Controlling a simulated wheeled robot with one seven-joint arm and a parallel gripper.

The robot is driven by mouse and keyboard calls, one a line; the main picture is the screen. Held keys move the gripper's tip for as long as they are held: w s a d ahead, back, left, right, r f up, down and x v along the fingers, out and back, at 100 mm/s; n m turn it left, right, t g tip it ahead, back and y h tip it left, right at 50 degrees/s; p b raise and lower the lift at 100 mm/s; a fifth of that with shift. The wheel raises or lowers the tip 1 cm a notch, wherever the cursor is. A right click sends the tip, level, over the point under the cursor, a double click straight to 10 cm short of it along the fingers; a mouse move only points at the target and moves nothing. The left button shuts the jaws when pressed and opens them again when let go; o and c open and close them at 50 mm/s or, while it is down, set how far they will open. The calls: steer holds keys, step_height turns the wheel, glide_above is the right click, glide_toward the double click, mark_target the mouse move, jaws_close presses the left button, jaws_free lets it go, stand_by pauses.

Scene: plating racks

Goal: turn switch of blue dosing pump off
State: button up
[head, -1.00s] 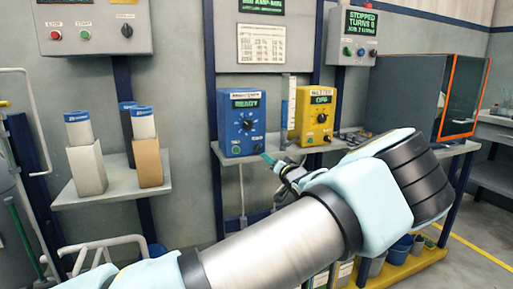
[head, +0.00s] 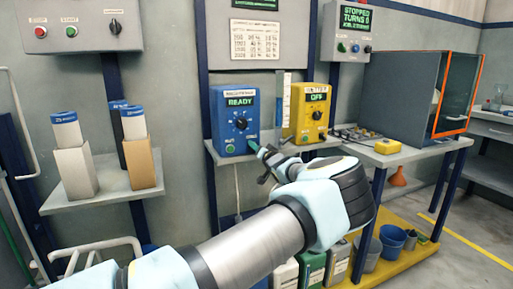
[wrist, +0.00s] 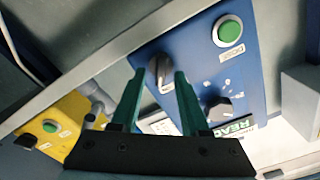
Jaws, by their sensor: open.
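The blue dosing pump (head: 228,127) stands on a wall shelf with its display reading READY. It has a dark middle dial and a green button low at left. In the wrist view the pump's face (wrist: 195,65) appears rotated, with the green button (wrist: 227,31), the dial (wrist: 218,109) and a grey switch knob (wrist: 159,73). My gripper (head: 257,148) is at the pump's lower right front, and its fingers hide part of that corner. In the wrist view my gripper (wrist: 159,76) is open, and the switch knob appears between its two green fingertips. Contact cannot be told.
A yellow pump (head: 306,130) reading OFF stands right of the blue one, with a clear measuring cylinder (head: 283,105) between them. The shelf edge (head: 220,160) runs below the pumps. A dark cabinet (head: 400,95) with orange edges stands at right.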

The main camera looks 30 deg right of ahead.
steer(key=shift+w, duration=0.1)
jaws_close()
stand_by(0.3)
